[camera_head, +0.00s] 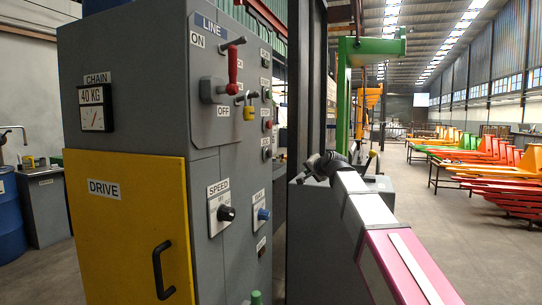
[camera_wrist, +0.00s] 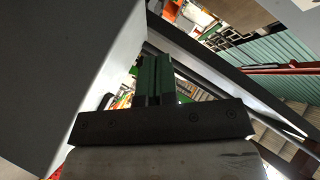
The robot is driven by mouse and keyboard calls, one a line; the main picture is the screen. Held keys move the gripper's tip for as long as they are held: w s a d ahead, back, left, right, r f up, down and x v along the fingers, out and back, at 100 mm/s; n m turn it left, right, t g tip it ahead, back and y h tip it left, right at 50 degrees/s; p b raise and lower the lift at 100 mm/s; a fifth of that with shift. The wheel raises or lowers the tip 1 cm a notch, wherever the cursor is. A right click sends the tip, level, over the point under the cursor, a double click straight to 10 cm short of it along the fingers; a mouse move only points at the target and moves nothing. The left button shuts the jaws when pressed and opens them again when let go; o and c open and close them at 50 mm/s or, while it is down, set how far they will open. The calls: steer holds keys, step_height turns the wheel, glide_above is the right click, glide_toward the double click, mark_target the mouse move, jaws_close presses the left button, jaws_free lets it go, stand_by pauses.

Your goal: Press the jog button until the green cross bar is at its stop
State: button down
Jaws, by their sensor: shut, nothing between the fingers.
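A green cross bar (camera_head: 375,47) reaches right from the top of a green post behind a dark upright. Any stop for it cannot be made out. My gripper shows in the wrist view (camera_wrist: 154,62) with its dark green fingers together and empty. In the head view my wrist is right of the cabinet; the fingertips are not clear there.
The cabinet carries a red LINE lever (camera_head: 233,68), a yellow padlock (camera_head: 249,113), a black SPEED knob (camera_head: 227,213), a blue knob (camera_head: 263,214) and a yellow DRIVE door (camera_head: 125,230). A dark upright (camera_head: 307,80) stands just behind. Open floor lies to the right.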

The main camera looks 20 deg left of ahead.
mark_target(269, 154)
steer(key=a+r+y, duration=0.1)
steer(key=a+r, duration=0.2)
steer(key=r, duration=0.3)
steer(key=shift+s+r+t, duration=0.25)
steer(key=shift+s+t, duration=0.05)
steer(key=shift+s, duration=0.1)
steer(key=a, duration=0.8)
steer(key=shift+w+a, duration=0.35)
steer(key=shift+a, duration=0.05)
steer(key=shift+a, duration=0.1)
stand_by(1.5)
steer(key=shift+a, duration=0.3)
